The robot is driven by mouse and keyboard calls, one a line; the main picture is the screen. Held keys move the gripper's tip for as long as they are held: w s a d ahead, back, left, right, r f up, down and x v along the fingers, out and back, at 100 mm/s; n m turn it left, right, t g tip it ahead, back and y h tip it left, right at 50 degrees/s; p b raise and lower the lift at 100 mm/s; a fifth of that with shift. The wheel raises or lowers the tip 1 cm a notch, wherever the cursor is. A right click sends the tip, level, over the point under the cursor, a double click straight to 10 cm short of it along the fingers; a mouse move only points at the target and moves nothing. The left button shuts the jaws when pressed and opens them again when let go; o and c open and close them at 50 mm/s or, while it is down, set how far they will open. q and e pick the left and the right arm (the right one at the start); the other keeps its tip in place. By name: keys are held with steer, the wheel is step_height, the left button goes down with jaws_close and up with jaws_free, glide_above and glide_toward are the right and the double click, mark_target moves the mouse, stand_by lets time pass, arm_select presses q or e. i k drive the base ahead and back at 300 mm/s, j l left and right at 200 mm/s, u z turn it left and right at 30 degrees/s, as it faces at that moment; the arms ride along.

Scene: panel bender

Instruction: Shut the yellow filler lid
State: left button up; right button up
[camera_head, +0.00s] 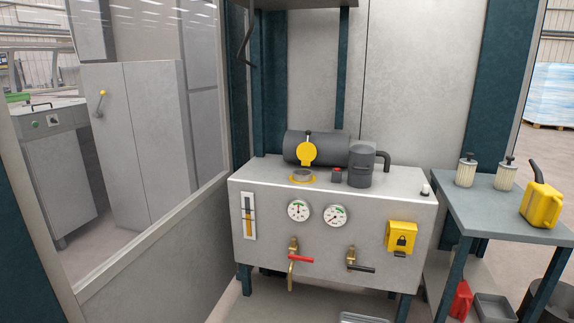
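The yellow filler lid (306,151) stands upright, swung open, at the back of the filler neck (302,174) on top of the grey hydraulic tank (330,222). The neck is a short metal ring with a yellow collar, and its top is uncovered. The lid stands in front of the dark motor cylinder. Neither of my grippers is in view.
Gauges, red and black valve handles and a yellow lock box (400,237) are on the tank front. A side table (497,205) holds filters and a yellow can (541,205). A glazed panel stands left.

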mark_target(306, 152)
steer(key=i+l+u, duration=0.4)
steer(key=i, duration=0.2)
steer(key=i+l+u, duration=0.4)
steer(key=i+l, duration=0.1)
steer(key=i, duration=0.1)
